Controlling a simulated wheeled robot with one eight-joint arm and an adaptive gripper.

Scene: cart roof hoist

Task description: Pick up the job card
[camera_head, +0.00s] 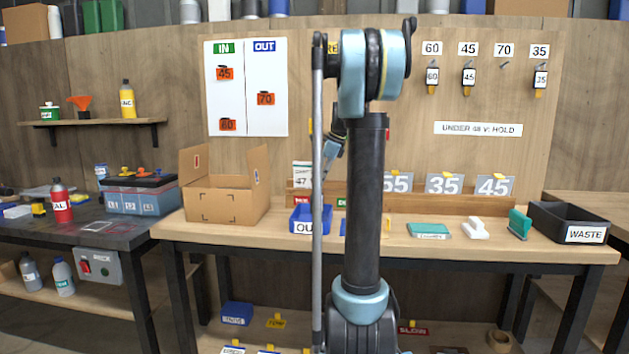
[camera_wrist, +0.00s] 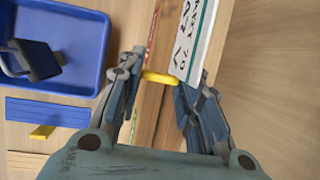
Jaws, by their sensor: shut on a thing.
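The job card (camera_head: 302,173) is a white card with writing on it, seen at the left end of the wooden rack on the bench. In the wrist view the white card (camera_wrist: 193,38) has a green stripe and reaches up from a yellow tab (camera_wrist: 160,77). My gripper (camera_wrist: 160,78) is shut on that yellow tab, its two fingers at either end of it. In the head view my gripper (camera_head: 328,160) is beside the card, partly hidden by my arm. I cannot tell whether the card's lower edge touches the rack.
The wooden rack (camera_head: 445,202) holds several grey number plates. A blue OUT tray (camera_head: 301,227) stands in front of it, with a dark object inside in the wrist view. An open cardboard box (camera_head: 228,208) is left; a black WASTE bin (camera_head: 585,235) is right.

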